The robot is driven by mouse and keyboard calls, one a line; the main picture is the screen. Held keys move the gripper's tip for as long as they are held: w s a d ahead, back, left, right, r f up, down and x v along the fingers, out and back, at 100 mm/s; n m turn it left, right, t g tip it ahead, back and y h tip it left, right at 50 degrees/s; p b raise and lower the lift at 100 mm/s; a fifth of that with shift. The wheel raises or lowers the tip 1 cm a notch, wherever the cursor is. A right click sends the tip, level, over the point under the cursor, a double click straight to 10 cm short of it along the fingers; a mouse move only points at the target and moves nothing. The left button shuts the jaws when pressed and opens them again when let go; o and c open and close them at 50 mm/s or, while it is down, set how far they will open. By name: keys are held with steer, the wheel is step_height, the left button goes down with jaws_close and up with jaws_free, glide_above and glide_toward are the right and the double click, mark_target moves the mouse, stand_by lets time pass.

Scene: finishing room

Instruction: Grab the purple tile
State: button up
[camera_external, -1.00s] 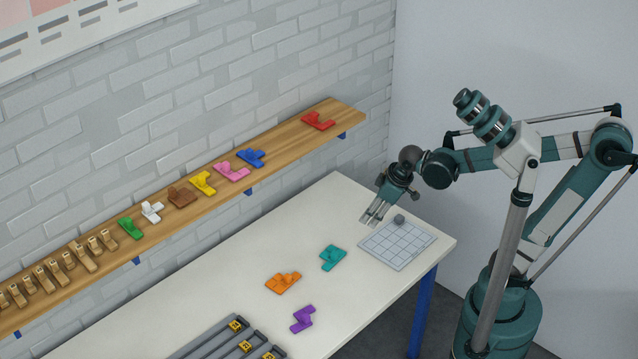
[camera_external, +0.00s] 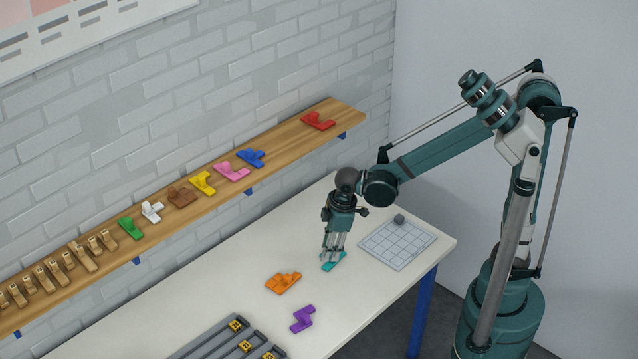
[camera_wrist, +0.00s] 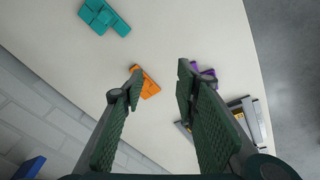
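The purple tile (camera_external: 303,318) lies flat on the white table near its front edge, in front of and right of the orange tile. In the wrist view the purple tile (camera_wrist: 207,74) is partly hidden behind the right finger. My gripper (camera_external: 333,262) points down above the table, over or in front of the teal tile in the external view, back and right of the purple tile. In the wrist view my gripper (camera_wrist: 158,90) has its fingers spread wide with nothing between them close up.
An orange tile (camera_external: 284,282) and a teal tile (camera_external: 327,267) lie on the white table (camera_external: 232,283). A grid board (camera_external: 397,252) with a grey knob sits at the right. A grey slotted tray (camera_external: 206,340) is at the front. A wooden shelf (camera_external: 283,131) holds several coloured tiles.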

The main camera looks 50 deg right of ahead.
steer(key=s+a+f+n+g+p, duration=0.15)
steer(key=a+f, duration=0.25)
steer(key=a, duration=0.5)
steer(key=n+h+p, duration=0.1)
steer(key=n, duration=0.2)
glide_above(306, 316)
steer(key=f, duration=0.5)
steer(key=shift+w+d+f, duration=0.15)
steer(key=shift+w, duration=0.1)
steer(key=shift+n, duration=0.25)
steer(key=shift+f, duration=1.3)
steer(key=shift+f, duration=0.1)
steer(key=shift+s+f+b, duration=0.2)
steer(key=shift+f+b, duration=0.3)
steer(key=shift+f, duration=2.05)
steer(key=shift+c, duration=0.3)
jaws_close()
